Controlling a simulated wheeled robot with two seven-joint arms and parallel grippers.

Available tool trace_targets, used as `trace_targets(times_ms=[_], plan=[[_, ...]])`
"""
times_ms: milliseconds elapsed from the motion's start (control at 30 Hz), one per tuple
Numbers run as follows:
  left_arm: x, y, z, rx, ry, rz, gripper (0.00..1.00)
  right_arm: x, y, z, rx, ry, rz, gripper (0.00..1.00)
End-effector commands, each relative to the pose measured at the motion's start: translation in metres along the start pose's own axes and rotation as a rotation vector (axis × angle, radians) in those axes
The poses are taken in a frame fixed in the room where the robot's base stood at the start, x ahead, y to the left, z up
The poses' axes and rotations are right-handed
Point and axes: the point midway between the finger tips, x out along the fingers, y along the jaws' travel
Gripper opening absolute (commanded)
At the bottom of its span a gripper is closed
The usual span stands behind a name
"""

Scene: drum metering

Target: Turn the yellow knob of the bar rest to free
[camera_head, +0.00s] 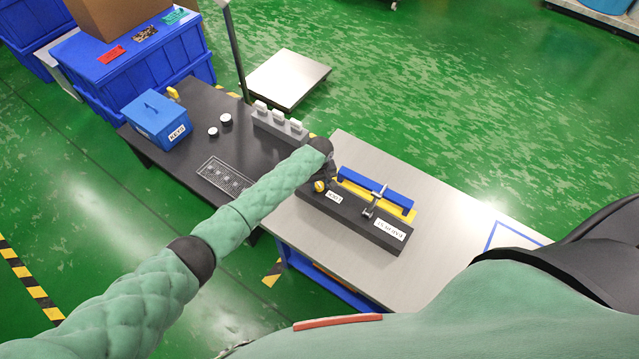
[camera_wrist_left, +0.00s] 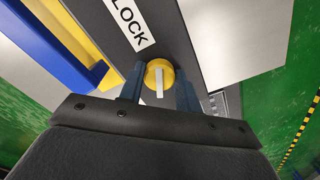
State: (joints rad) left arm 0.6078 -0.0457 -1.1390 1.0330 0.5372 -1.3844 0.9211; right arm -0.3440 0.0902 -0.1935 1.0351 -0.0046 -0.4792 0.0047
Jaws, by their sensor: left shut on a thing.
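The bar rest (camera_head: 372,233) is a dark block on the light metal table, with white labels reading LOCK and BAR REST. A blue bar (camera_head: 376,187) lies along its yellow strip (camera_head: 399,212). The yellow knob (camera_head: 319,186) is at the block's left end, and it also shows in the left wrist view (camera_wrist_left: 159,75) with a white stripe on its face. My left gripper (camera_wrist_left: 160,90) has its two fingers on either side of the knob and is shut on it. The LOCK label (camera_wrist_left: 129,20) is beside the knob. My right gripper is not in view.
A dark table (camera_head: 176,157) to the left holds a blue KEYS box (camera_head: 157,117), two small white round items and a grey rack (camera_head: 280,126) with white pieces. Blue crates (camera_head: 134,60) stand at the back left. The light table's right part is mostly clear, with a blue outline.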

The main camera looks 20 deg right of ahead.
Motion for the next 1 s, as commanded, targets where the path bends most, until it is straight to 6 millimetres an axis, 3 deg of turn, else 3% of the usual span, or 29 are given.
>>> trace_targets(times_ms=[1000], plan=[[0.0016, -0.0033, -0.0006, 0.931, -0.002, 0.000, 0.11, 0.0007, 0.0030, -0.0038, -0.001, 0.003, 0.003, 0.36]])
